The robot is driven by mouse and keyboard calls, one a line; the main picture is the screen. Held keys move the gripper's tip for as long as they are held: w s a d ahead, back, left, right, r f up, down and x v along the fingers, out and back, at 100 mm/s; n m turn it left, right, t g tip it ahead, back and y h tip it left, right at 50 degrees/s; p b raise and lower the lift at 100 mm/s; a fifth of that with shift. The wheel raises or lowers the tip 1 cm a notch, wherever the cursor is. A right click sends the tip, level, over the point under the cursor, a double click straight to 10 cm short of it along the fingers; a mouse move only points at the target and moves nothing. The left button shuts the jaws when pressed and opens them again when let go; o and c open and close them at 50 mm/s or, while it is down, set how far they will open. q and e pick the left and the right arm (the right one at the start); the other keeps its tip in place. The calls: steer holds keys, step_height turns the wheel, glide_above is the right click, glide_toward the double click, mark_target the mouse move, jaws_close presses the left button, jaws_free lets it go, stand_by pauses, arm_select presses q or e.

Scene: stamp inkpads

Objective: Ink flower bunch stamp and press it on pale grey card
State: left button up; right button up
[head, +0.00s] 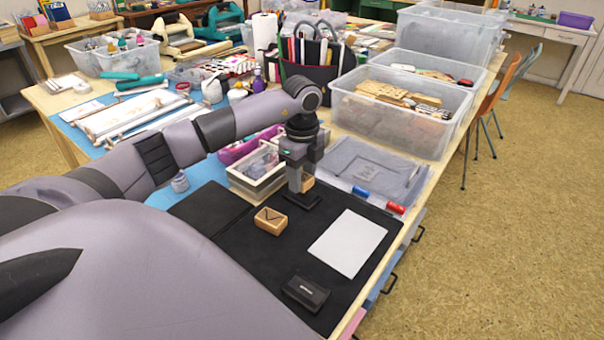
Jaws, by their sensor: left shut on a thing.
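My left gripper (299,184) points down over the far part of the black mat and is shut on a small wooden block (308,184), mostly hidden behind its fingers. This is likely the flower bunch stamp, but its picture cannot be seen. A flat dark shape (301,202) lies just below; whether the block touches it cannot be told. The pale grey card (347,243) lies flat and blank to the right. A closed black inkpad (306,292) lies near the front. My right gripper is not in view.
Another wooden stamp (270,221) with an envelope mark sits on the black mat (250,258). Blue (361,192) and red (395,208) cylinders lie behind the card. Clear tubs (392,125) stand farther back.

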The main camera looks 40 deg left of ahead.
mark_target(303, 177)
arm_select(q)
steer(key=shift+r+p, duration=1.9)
steer(key=shift+r, duration=0.5)
steer(key=shift+o, duration=0.4)
steer(key=shift+c, duration=0.4)
steer(key=shift+d, duration=0.1)
